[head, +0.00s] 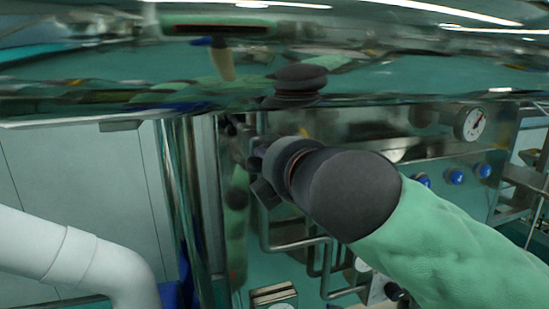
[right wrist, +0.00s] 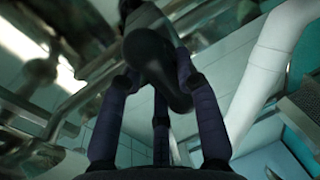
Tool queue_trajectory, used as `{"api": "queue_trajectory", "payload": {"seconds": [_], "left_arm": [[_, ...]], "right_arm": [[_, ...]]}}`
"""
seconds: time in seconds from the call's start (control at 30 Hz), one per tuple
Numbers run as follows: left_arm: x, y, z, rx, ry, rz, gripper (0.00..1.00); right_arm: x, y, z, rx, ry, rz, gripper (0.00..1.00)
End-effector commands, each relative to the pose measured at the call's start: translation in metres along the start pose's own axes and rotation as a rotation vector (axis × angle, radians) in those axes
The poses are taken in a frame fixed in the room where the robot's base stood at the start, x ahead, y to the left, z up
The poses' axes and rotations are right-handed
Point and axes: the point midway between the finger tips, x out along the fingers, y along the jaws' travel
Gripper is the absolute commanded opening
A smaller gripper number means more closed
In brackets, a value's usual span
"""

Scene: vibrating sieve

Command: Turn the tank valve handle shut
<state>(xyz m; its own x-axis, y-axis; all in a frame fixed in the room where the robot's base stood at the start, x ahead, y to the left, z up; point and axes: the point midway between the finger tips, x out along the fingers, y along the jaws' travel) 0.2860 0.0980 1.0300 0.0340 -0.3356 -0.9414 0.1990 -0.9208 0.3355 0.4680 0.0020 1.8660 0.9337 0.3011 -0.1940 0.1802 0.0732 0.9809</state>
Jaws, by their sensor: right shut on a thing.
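In the right wrist view a dark, rounded valve handle (right wrist: 150,50) runs up between the fingers of my right gripper (right wrist: 157,82). The fingers are closed around its lower end. In the head view my right gripper (head: 258,165) is mostly hidden behind my own black wrist, below the shiny metal tank (head: 90,90). The handle cannot be made out clearly there. My left gripper is in neither view.
A thick white pipe (head: 75,255) bends at the lower left and also shows in the right wrist view (right wrist: 265,65). A shiny vertical post (head: 180,205) stands left of my right wrist. A panel with a round gauge (head: 471,123) and blue knobs (head: 455,176) is at the right.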

Motion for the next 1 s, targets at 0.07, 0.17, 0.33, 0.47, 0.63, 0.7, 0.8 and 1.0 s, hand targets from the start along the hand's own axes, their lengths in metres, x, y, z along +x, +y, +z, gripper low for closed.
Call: {"api": "queue_trajectory", "payload": {"seconds": [0.07,0.17,0.33,0.47,0.63,0.7,0.8,1.0], "left_arm": [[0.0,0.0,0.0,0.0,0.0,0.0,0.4],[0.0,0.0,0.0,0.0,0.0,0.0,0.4],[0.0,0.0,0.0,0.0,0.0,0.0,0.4],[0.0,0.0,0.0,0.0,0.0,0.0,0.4],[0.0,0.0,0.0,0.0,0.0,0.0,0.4],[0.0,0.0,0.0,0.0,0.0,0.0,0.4],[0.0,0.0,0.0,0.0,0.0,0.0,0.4],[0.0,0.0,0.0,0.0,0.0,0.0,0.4]], "right_arm": [[0.001,-0.001,0.0,-0.004,-0.001,-0.002,0.0],[0.001,-0.001,0.0,-0.004,-0.001,-0.003,0.5],[0.001,-0.001,0.0,-0.002,-0.001,-0.002,0.57],[0.0,-0.001,0.0,-0.001,-0.001,-0.001,0.57],[-0.006,0.0,0.0,-0.001,0.0,0.0,0.57],[-0.015,0.001,0.0,0.0,0.0,0.001,0.57],[-0.032,0.0,0.0,-0.001,0.001,0.002,0.57],[-0.073,0.0,-0.001,-0.001,0.003,0.002,0.57]]}}
